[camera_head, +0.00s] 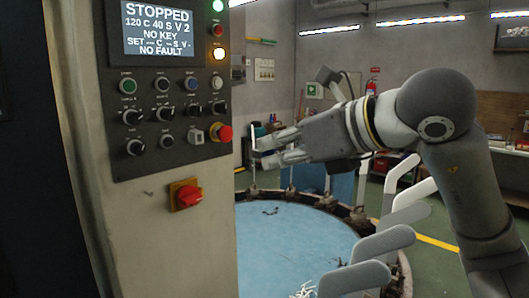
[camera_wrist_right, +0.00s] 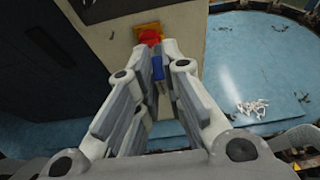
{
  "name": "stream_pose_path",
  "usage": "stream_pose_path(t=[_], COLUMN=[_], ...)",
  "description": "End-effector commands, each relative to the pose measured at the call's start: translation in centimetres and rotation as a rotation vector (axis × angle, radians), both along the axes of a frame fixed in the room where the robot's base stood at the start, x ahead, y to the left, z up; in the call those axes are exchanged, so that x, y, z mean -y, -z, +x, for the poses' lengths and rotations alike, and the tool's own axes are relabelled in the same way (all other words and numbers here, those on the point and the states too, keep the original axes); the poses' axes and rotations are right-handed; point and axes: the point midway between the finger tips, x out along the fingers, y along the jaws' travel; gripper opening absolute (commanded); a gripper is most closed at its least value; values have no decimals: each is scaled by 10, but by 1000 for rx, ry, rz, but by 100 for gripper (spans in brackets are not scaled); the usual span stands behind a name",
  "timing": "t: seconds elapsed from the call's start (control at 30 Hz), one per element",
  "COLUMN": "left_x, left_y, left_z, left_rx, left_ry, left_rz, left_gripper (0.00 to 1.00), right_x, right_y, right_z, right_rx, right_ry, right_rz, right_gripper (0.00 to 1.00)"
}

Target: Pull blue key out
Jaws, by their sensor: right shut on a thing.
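My right gripper (camera_head: 262,149) is to the right of the grey control panel (camera_head: 165,95), clear of it, with its fingers pointing left. In the wrist view the right gripper (camera_wrist_right: 156,75) is shut on the blue key (camera_wrist_right: 158,67), which sticks up between the fingertips. The panel's screen (camera_head: 158,27) reads "STOPPED" and "NO KEY". A small pale square switch (camera_head: 196,136) sits beside the red button (camera_head: 224,133); I cannot tell whether it is the key's lock. My left gripper is not in view.
A red rotary switch (camera_head: 187,194) on a yellow plate sits on the cabinet below the panel. A round blue table (camera_head: 290,238) lies to the right. Several grey boards (camera_head: 385,241) stand around its near right rim. White scraps lie on the table.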

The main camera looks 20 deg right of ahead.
Motion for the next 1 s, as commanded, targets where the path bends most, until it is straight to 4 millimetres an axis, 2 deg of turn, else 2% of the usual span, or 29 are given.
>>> stream_pose_path(t=[0.53,1.0], left_x=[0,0], left_y=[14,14], left_z=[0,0], left_rx=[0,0], left_ry=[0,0], left_rz=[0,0], left_gripper=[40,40], right_x=[20,22], right_y=[0,0], right_z=[-49,-53], right_rx=[2,0], right_ry=[1,0], right_rz=[0,0], right_gripper=[0,0])
